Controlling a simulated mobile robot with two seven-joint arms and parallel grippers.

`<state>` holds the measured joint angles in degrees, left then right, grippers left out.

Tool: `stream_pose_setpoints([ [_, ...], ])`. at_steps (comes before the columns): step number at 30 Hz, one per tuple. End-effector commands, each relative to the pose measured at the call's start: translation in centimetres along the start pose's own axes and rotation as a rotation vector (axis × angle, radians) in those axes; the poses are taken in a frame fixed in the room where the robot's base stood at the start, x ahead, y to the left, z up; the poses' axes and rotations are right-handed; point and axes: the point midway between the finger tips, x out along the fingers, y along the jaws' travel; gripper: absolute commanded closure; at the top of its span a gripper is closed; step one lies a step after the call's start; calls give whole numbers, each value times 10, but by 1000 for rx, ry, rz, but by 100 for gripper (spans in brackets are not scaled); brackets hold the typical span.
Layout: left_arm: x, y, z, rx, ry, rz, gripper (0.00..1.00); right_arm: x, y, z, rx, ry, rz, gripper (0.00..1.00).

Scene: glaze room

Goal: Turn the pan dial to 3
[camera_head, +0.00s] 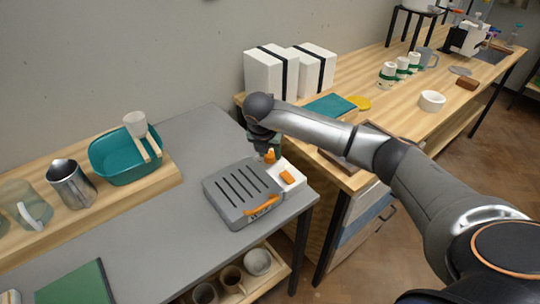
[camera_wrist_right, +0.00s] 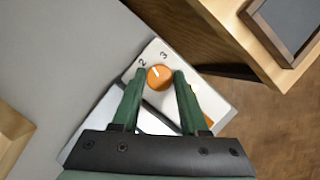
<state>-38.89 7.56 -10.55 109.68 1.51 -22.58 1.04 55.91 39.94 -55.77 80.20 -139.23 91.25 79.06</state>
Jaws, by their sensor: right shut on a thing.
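The pan dial is a round orange knob (camera_wrist_right: 159,78) on a white control panel (camera_wrist_right: 156,52) marked 2 and 3. Its pale pointer line points up between the 2 and the 3 in the right wrist view. My right gripper (camera_wrist_right: 159,73) is shut on the dial, one green finger on each side. In the head view the dial (camera_head: 270,157) shows partly below the right gripper (camera_head: 267,148). The grey slotted pan (camera_head: 237,187) with an orange handle (camera_head: 262,206) sits beside the panel. My left gripper is not in view.
An orange piece (camera_head: 287,177) sits on the white panel near the dial. A teal basin (camera_head: 113,171), a metal pitcher (camera_head: 70,184) and a glass jug stand on a wooden board at left. A wooden bench (camera_head: 385,118) with white boxes (camera_head: 266,72) stands behind right.

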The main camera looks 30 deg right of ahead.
Motion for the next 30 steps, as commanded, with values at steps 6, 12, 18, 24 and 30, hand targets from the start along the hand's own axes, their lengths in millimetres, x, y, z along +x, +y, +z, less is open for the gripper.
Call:
stream_pose_setpoints([
  [6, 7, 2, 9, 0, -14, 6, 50, 1, 2, 0, 191, -1, -78, 100],
  [12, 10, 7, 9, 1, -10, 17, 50, 1, 3, 0, 363, 0, -150, 100],
  [18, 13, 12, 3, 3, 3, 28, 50, 1, 4, 1, 513, 0, -212, 100],
  [24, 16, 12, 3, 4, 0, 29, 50, 1, 4, 1, 624, 0, -259, 100],
  [30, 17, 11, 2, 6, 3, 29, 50, 0, 4, 2, 691, 1, -287, 100],
])
